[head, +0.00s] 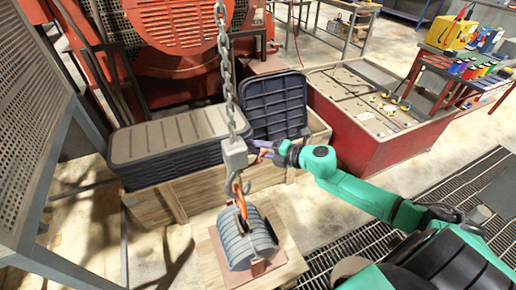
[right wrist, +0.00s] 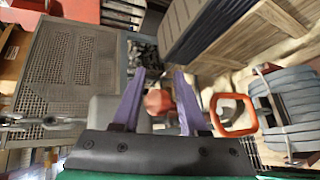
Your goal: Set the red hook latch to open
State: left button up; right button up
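A chain hoist's grey hook block (head: 234,153) hangs with a steel hook (head: 231,186) below it. A red rounded piece (right wrist: 158,102), apparently the latch, shows in the right wrist view in front of the grey block (right wrist: 104,110). My right gripper (head: 262,148) is beside the block, on its right. In the right wrist view its purple fingers (right wrist: 160,73) are open, one on each side of the red piece, with small gaps visible. The latch's position is hard to tell. My left gripper is not in view.
An orange link (head: 241,206), also in the right wrist view (right wrist: 236,117), sits at the hook above a grey ribbed load (head: 245,243). Black trays (head: 170,135) stand in a wooden crate (head: 190,194) behind. A red bin (head: 365,150) is at right; a perforated grey panel (head: 30,110) at left.

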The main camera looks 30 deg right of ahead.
jog(key=shift+d, duration=0.1)
jog(key=shift+s+d, duration=0.35)
jog(key=shift+s, duration=0.2)
jog(key=v, duration=1.3)
jog(key=shift+r, duration=0.25)
jog(key=shift+a, duration=0.15)
jog(key=shift+s, duration=0.1)
